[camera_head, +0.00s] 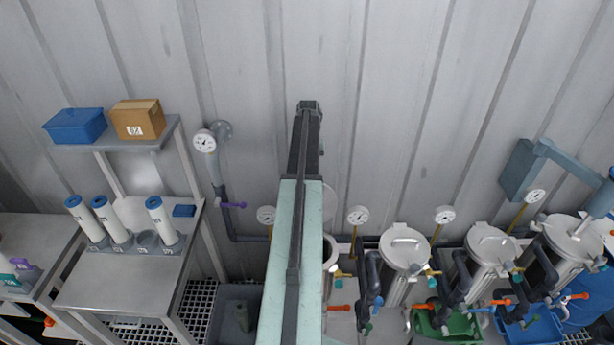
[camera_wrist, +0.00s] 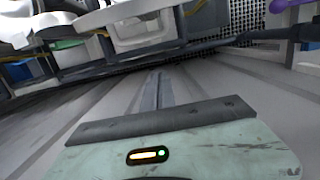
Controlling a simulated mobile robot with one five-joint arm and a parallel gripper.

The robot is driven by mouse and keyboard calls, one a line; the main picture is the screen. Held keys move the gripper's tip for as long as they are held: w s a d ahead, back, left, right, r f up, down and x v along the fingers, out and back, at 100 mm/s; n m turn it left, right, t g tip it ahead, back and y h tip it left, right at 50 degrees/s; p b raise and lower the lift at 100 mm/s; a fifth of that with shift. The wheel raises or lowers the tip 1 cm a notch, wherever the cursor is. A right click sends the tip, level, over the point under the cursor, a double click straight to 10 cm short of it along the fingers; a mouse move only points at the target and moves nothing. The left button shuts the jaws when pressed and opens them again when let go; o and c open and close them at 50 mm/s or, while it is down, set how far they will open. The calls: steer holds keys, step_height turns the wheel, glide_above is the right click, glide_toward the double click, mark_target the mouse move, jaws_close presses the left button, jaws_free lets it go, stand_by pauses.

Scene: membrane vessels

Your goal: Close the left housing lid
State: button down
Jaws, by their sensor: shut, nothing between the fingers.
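The left housing (camera_head: 329,252) is a steel vessel, mostly hidden behind my arm in the head view, and its top looks open. Its round lid (camera_head: 329,203) appears raised above it against the wall, with only the right part showing. My gripper (camera_head: 309,106) is at the far end of my raised arm, high before the wall and well above the lid. It is shut and empty, touching neither lid nor housing. In the wrist view, I cannot clearly make out the lid.
Three vessels with closed lids (camera_head: 405,246) (camera_head: 491,243) (camera_head: 573,238) stand to the right, with gauges, pipes and valve handles around them. A shelf (camera_head: 150,140) with boxes and a bench (camera_head: 125,275) with white cartridges stand left. A grey bin (camera_head: 252,292) sits low beside my arm.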

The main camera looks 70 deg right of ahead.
step_height(320, 180, down, 8)
steer(key=b, duration=0.6)
steer(key=a+r, duration=0.1)
steer(key=s+a+p, duration=0.1)
steer(key=a+r+p, duration=0.1)
steer(key=a, duration=0.1)
steer(key=shift+s+a+r, duration=0.1)
steer(key=shift+s+r, duration=0.25)
steer(key=shift+s, duration=0.15)
